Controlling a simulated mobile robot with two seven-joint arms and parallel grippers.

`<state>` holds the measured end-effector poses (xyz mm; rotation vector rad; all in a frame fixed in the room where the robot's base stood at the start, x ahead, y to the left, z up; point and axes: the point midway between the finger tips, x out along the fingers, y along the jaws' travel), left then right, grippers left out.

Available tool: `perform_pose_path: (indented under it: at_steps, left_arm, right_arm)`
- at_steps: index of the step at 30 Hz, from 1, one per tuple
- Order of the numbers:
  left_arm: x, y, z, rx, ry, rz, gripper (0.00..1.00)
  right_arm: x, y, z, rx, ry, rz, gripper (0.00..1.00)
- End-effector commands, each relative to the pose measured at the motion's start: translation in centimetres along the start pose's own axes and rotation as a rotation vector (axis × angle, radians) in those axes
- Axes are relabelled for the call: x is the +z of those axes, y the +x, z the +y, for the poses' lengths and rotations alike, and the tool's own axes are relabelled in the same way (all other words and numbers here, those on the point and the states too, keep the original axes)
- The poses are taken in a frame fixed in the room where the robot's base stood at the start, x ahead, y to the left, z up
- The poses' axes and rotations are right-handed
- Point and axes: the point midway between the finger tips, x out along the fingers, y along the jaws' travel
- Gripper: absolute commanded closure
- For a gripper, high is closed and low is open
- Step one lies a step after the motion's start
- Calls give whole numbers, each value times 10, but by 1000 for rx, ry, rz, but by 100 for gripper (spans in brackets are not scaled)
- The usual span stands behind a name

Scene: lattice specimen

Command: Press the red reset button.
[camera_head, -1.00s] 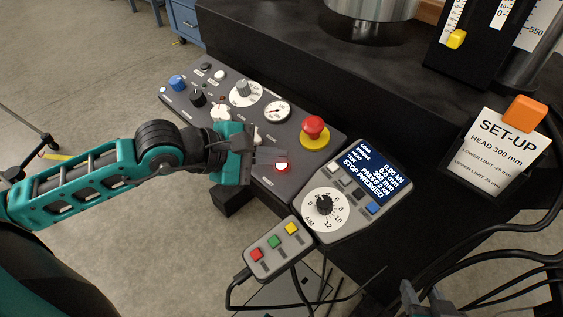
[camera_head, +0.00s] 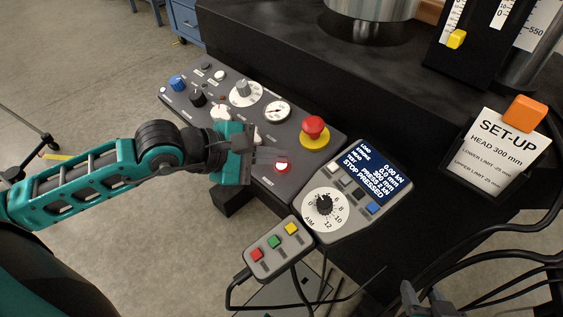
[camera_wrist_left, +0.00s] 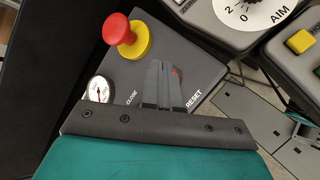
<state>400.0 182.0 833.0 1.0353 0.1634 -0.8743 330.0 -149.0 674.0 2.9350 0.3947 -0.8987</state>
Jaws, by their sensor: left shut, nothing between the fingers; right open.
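The red reset button (camera_head: 282,166) glows on the sloping dark control panel, above the printed word RESET. In the left wrist view the reset button (camera_wrist_left: 177,72) is mostly hidden behind my fingers. My left gripper (camera_head: 284,155) is shut and empty, with its fingertips right by the button. In the left wrist view my left gripper (camera_wrist_left: 163,64) points at the panel beside the RESET label. I cannot tell whether the tips touch the button. My right gripper (camera_head: 426,294) is open and only partly in view at the bottom right.
A red mushroom stop knob (camera_head: 313,127) on a yellow base stands close to the button. A display unit (camera_head: 350,195) reads STOP PRESSED. A pendant (camera_head: 272,247) with coloured buttons lies in front. Knobs and a gauge (camera_head: 277,111) fill the panel's far end. Cables (camera_head: 480,265) run at the right.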

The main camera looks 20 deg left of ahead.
Motion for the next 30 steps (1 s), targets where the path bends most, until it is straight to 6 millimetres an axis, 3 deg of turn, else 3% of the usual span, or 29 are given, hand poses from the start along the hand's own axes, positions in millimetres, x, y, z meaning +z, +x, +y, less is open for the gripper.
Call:
perform_pose_path:
  at_steps: [10,30]
  left_arm:
    - [-5,6,-5,0,0,0,100]
    - [-6,8,-6,0,0,0,100]
  right_arm:
    - [10,6,1,0,-3,-1,57]
    - [11,8,0,-1,2,1,57]
